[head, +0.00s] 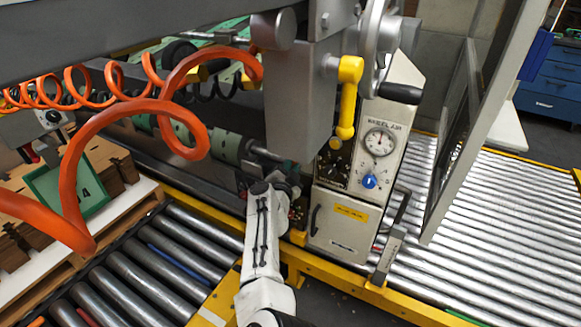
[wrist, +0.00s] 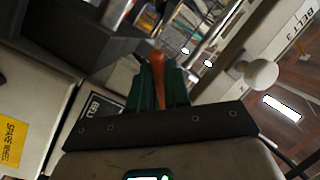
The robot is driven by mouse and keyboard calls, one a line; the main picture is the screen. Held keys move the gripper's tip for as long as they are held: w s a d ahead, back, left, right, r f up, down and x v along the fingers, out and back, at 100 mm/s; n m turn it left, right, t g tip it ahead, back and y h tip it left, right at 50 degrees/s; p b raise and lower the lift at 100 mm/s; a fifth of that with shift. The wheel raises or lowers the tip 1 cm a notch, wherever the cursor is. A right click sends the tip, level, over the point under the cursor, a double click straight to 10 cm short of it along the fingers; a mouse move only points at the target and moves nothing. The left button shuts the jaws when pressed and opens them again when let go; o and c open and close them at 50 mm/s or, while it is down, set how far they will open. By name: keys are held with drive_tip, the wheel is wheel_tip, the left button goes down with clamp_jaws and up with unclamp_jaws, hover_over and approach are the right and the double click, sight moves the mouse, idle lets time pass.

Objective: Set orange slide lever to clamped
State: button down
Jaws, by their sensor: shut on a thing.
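The orange slide lever (wrist: 158,66) shows in the wrist view as a narrow orange piece between the two green fingers. My gripper (wrist: 158,78) is shut on it, one finger on each side. The lever's base and its slot are hidden, and I cannot tell its setting. In the head view my gripper (head: 287,170) is at the end of my white arm, just left of the grey control cabinet (head: 337,228) and below the large grey housing. The lever cannot be made out in the head view.
The cabinet carries a round gauge (head: 379,142) and a blue knob (head: 369,181). A yellow handle (head: 348,95) hangs above. Orange coiled hoses (head: 75,165) cross at left. Roller conveyors run left and right, edged by a yellow rail (head: 410,305). A white ball knob (wrist: 261,73) is close by.

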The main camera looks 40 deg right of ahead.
drive_tip(key=shift+s+n+p, duration=0.1)
drive_tip(key=shift+n+p, duration=0.2)
drive_tip(key=shift+p, duration=0.3)
drive_tip(key=s+n+p, duration=0.1)
drive_tip(key=n+p, duration=0.1)
drive_tip(key=p, duration=0.1)
drive_tip(key=s+n+g+p, duration=0.1)
drive_tip(key=n+p, duration=0.1)
drive_tip(key=p, duration=0.1)
drive_tip(key=s+d+f+n+g+y+p, duration=0.1)
drive_tip(key=n+p, duration=0.2)
drive_tip(key=p, duration=0.1)
drive_tip(key=shift+s+d+f, duration=0.1)
drive_tip(key=shift+s, duration=0.05)
drive_tip(key=c, duration=1.1)
unclamp_jaws()
